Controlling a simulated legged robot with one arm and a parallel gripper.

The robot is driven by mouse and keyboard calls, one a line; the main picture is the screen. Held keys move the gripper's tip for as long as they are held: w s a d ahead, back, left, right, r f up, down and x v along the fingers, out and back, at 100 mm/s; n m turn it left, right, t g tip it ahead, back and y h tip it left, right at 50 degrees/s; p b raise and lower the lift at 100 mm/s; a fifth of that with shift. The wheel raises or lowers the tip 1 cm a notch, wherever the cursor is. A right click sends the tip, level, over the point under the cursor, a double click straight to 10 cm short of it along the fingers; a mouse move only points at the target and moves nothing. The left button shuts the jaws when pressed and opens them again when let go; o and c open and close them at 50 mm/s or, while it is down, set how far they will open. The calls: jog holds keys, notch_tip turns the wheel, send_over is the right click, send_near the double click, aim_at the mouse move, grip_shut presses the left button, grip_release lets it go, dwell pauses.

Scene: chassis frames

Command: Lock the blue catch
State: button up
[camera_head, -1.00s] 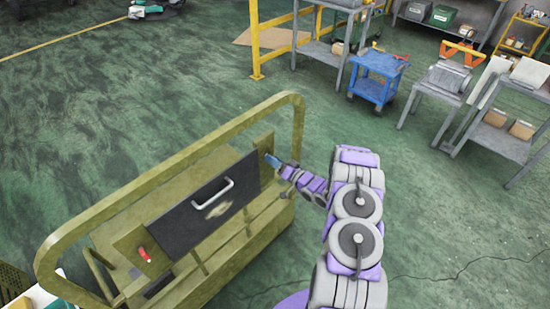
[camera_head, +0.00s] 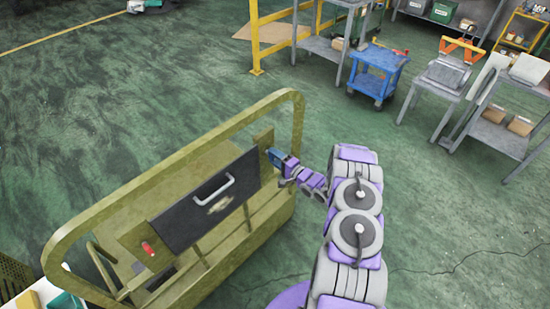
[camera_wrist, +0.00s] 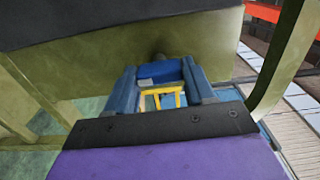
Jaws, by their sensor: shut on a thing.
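The blue catch (camera_wrist: 160,70) shows in the wrist view between my two dark blue fingers, on the olive panel. My gripper (camera_wrist: 160,85) is shut on it, and a yellow piece shows between the fingers. In the head view my gripper (camera_head: 279,159) is at the right end of the dark panel (camera_head: 205,200), where it largely hides the catch. The panel has a pale handle and sits on an olive frame (camera_head: 75,226). A red catch (camera_head: 148,248) is at the panel's left end. I cannot tell the blue catch's exact position.
The frame's curved rail (camera_head: 298,125) rises close behind my gripper; it also shows at right in the wrist view (camera_wrist: 284,60). A blue cart (camera_head: 380,60) and grey tables stand at back right.

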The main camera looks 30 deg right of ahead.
jog(key=shift+w+d+r+m, duration=0.1)
jog(key=shift+d+r+m, duration=0.1)
jog(key=shift+d+m, duration=0.1)
jog(key=o, duration=0.8)
jog(key=shift+o, duration=1.2)
jog(key=shift+w+f, duration=0.15)
jog(key=shift+f, duration=0.1)
jog(key=shift+d, duration=0.1)
jog(key=shift+s, duration=0.2)
jog(key=v, duration=1.7)
jog(key=shift+p, duration=0.45)
jog(key=shift+d, duration=0.1)
jog(key=shift+c, duration=0.3)
